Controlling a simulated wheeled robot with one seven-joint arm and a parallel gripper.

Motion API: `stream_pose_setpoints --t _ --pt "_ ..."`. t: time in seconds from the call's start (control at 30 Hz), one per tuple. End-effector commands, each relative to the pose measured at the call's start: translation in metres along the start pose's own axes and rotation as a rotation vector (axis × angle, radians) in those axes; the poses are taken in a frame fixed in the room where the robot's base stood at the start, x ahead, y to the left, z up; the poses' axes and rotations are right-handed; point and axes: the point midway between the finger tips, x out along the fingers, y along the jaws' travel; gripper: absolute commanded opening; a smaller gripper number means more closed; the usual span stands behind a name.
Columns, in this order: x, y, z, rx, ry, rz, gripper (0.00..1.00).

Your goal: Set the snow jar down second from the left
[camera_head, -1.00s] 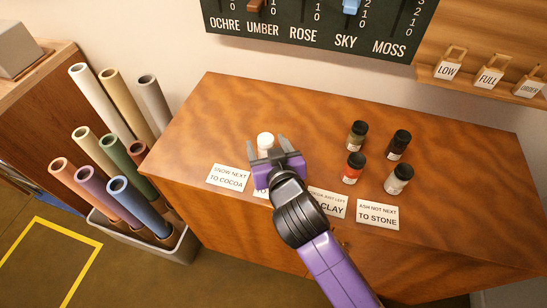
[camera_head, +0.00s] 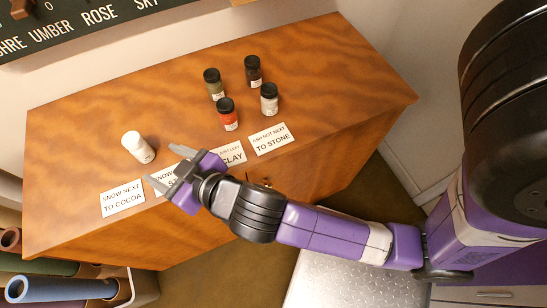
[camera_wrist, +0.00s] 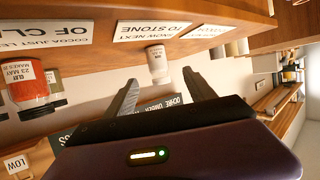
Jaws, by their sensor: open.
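A white jar with a white lid (camera_head: 138,147), likely the snow jar, stands upright at the left of the wooden table top (camera_head: 90,110), behind the two leftmost cards. Its label is too small to read. My gripper (camera_head: 160,164) is open and empty, in front and to the right of the jar, apart from it. In the wrist view the white jar (camera_wrist: 158,64) shows beyond and between the spread fingertips.
To the right stand a red jar (camera_head: 227,114), an olive jar (camera_head: 214,84), a dark jar (camera_head: 253,71) and a grey-white black-lidded jar (camera_head: 269,99). Cards, including "Snow next to cocoa" (camera_head: 123,198), line the front edge. The back left is clear.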

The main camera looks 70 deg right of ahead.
Motion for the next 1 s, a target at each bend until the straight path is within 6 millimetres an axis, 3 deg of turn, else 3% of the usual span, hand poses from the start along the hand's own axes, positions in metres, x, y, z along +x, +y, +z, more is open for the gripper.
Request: stream_pose_setpoints --t 0.03,0.2,0.4,0.6,0.7,0.83,1.0 --pt "-0.012 0.002 0.018 -0.012 -0.016 -0.023 0.64" --pt "-0.063 0.007 0.060 -0.041 -0.018 -0.117 0.64" --pt "-0.132 0.021 0.085 -0.050 0.006 -0.182 0.64" --pt "-0.198 0.043 0.087 -0.047 0.045 -0.194 0.64" --pt "-0.221 0.053 0.082 -0.048 0.065 -0.185 0.64" --pt "-0.237 0.061 0.077 -0.048 0.081 -0.174 0.64" --pt "-0.243 0.064 0.074 -0.050 0.089 -0.170 0.64"
